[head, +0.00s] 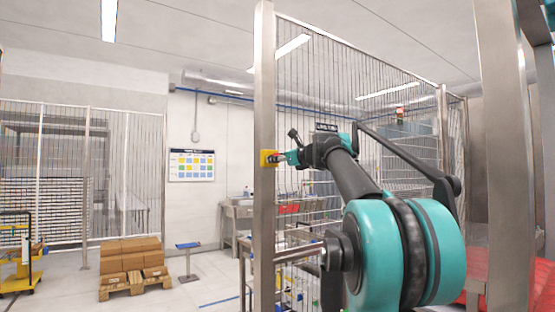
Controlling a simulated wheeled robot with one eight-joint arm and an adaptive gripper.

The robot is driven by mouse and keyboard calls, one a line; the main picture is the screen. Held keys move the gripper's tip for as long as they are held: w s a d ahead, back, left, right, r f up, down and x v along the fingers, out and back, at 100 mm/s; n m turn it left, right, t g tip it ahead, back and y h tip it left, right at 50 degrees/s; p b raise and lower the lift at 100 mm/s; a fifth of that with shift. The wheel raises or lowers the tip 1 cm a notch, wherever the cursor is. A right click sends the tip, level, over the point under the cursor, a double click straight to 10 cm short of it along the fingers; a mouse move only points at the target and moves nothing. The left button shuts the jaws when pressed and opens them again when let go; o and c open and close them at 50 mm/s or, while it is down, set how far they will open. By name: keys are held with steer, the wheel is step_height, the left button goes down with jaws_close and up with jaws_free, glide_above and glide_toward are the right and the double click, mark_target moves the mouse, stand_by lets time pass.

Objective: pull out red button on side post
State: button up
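A steel side post (264,80) stands upright left of the arm. A small yellow box (265,154) is fixed to the post at mid height. My gripper (277,158) reaches in from the right, with its fingertips at the front of the yellow box. The red button cannot be made out; the fingers cover the box's front. The fingers are too small in the view to tell whether they are open or shut on the button.
My teal and black arm fills the lower right. A wire mesh fence (335,70) runs right from the post. Thick steel posts (507,150) stand at the right edge. Stacked cardboard boxes (131,257) sit on a pallet at the left. Open floor lies left of the post.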

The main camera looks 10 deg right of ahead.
steer(key=shift+o, duration=1)
steer(key=v, duration=1.2)
steer(key=shift+a+f, duration=0.1)
